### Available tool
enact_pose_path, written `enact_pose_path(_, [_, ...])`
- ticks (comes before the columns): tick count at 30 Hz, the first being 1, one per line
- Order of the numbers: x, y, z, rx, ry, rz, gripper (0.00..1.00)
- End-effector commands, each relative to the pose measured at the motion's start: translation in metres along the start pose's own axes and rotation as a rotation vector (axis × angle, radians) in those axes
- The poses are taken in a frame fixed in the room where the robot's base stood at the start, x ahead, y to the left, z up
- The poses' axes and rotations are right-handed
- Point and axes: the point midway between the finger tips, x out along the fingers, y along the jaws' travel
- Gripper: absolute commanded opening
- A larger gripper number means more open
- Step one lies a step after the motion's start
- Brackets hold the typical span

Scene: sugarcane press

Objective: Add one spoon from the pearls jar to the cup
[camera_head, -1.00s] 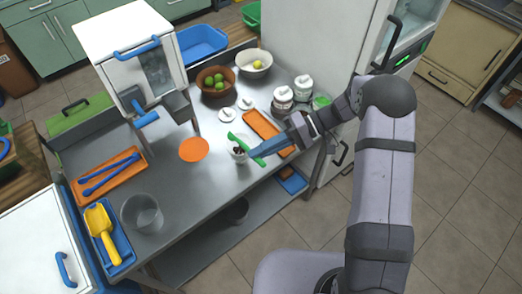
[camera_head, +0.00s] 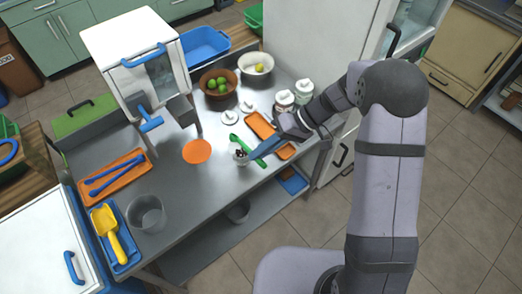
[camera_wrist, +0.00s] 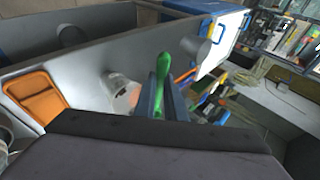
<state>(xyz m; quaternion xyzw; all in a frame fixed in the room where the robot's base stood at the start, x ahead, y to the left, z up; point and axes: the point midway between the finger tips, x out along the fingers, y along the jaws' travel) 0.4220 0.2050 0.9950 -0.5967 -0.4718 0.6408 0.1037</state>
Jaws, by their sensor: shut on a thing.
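My gripper (camera_head: 258,152), with blue fingers, is shut on the green spoon (camera_head: 249,148). The spoon also shows between the fingers in the wrist view (camera_wrist: 163,67). The spoon is beside or over the right side of a small clear cup (camera_head: 240,157); I cannot tell its height. Dark bits show in the cup, which is left of the fingers in the wrist view (camera_wrist: 124,96). Two white-topped jars (camera_head: 284,101) (camera_head: 304,89) stand at the back right of the table; I cannot tell which holds pearls. Whether the spoon carries anything is unclear.
An orange tray (camera_head: 262,127) lies beside my gripper, partly covered by my arm. An orange disc (camera_head: 197,151) lies left of the cup. Round white lids (camera_head: 230,117) and fruit bowls (camera_head: 216,83) are behind. The press (camera_head: 130,65) stands at the left; the front middle is clear.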

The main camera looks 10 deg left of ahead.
Motion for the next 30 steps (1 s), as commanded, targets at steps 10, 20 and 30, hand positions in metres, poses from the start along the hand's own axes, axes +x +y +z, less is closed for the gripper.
enact_pose_path(10, [-0.005,-0.011,-0.001,-0.056,-0.002,0.126,0.0])
enact_pose_path(20, [-0.01,-0.019,-0.002,-0.132,0.0,0.33,0.0])
enact_pose_path(30, [-0.01,-0.02,-0.001,-0.138,-0.001,0.344,0.0])
